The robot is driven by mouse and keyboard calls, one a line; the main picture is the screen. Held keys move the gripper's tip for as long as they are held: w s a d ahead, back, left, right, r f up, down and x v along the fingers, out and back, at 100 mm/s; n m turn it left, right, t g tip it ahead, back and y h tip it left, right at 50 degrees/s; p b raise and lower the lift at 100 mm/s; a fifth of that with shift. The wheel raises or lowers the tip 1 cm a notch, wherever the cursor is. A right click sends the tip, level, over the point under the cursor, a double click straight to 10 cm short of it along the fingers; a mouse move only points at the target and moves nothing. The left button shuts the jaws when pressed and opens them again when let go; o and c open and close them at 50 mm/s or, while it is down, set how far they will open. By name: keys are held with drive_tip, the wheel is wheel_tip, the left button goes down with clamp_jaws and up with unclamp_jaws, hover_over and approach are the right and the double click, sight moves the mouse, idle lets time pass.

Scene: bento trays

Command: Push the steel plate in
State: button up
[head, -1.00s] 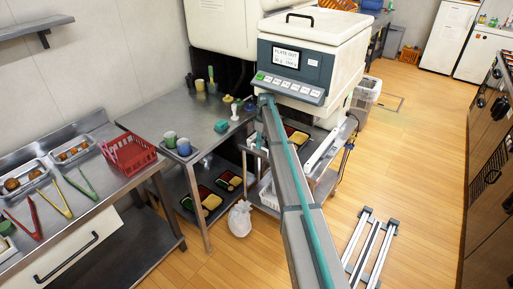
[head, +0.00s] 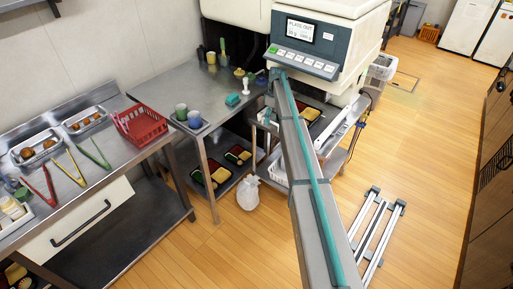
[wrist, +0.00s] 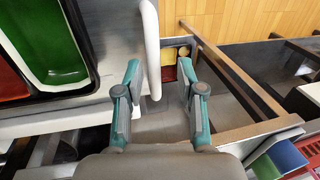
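The machine (head: 345,25) in the head view has a display reading "PLATE OUT". Below it, a steel plate sticks out with a bento tray (head: 308,112) on it. In the wrist view the steel plate (wrist: 118,22) fills the upper left, with a green and red tray (wrist: 45,45) on it. A pale rounded bar (wrist: 150,45) stands at the plate's right edge. My gripper (wrist: 160,75) is open, with its teal fingers apart on either side of the bar's lower end. Contact cannot be told. In the head view my arm hides most of the gripper.
A steel table (head: 180,82) with cups and a teal block stands left of the machine, with more trays on its lower shelf. A white bag (head: 247,193) lies on the floor. A metal rail frame (head: 377,225) lies at right. The wooden floor there is otherwise clear.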

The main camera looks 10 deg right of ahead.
drive_tip(key=s+a+p, duration=0.3)
drive_tip(key=s+a, duration=1)
drive_tip(key=a, duration=0.3)
wheel_tip(320, 180, up, 10)
drive_tip(key=w+d+b, duration=0.2)
drive_tip(key=b, duration=0.1)
drive_tip(key=s+a+f+m+g, duration=0.1)
drive_tip(key=s+a+f+m, duration=0.1)
drive_tip(key=s+f, duration=1.2)
wheel_tip(320, 180, down, 4)
drive_tip(key=shift+a+r+m, duration=0.1)
drive_tip(key=shift+a+m, duration=0.3)
drive_tip(key=shift+a, duration=0.2)
